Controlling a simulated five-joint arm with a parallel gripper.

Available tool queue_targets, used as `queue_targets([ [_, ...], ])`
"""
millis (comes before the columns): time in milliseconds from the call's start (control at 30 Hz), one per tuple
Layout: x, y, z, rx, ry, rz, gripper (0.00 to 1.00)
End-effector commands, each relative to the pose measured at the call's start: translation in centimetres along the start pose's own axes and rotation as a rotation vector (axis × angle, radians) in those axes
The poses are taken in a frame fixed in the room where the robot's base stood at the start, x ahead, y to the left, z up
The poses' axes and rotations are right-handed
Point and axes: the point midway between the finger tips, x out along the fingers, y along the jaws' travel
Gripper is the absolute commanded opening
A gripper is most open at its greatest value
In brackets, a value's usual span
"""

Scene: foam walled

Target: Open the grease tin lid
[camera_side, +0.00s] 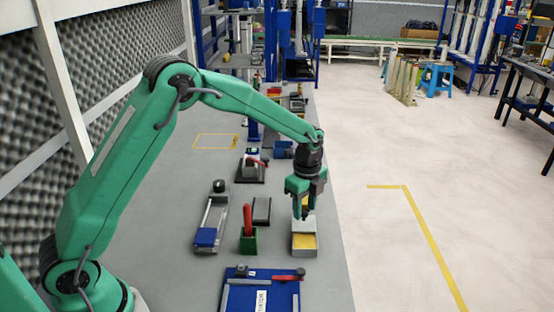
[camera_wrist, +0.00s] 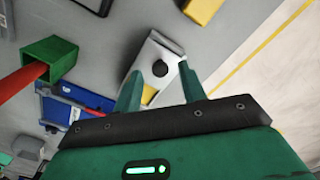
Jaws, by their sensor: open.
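The grease tin (camera_side: 304,252) is a small pale grey box near the bench's right edge. Its pale lid (camera_side: 304,224) covers the far part, and a yellow patch shows at the near end in the side view. In the wrist view the lid (camera_wrist: 160,47) carries a round black knob (camera_wrist: 160,68), with a bit of yellow below it. My gripper (camera_side: 305,213) is open and points down over the lid. In the wrist view its fingertips (camera_wrist: 160,73) lie either side of the knob. I cannot tell whether they touch it.
Left of the tin stands a green holder (camera_side: 248,241) with a red handle (camera_side: 248,218). A blue board (camera_side: 262,290) lies in front. A yellow block (camera_wrist: 203,8) is beyond the tin. A grey-and-blue fixture (camera_side: 210,225) lies farther left. The bench edge is close on the right.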

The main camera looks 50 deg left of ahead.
Motion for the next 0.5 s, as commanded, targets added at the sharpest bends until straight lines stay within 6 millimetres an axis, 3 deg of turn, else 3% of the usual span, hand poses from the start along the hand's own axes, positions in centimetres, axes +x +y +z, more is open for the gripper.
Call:
queue_targets([
  [500,-6.2,-0.1,0.0,0.0,0.0,-0.004,0.41],
])
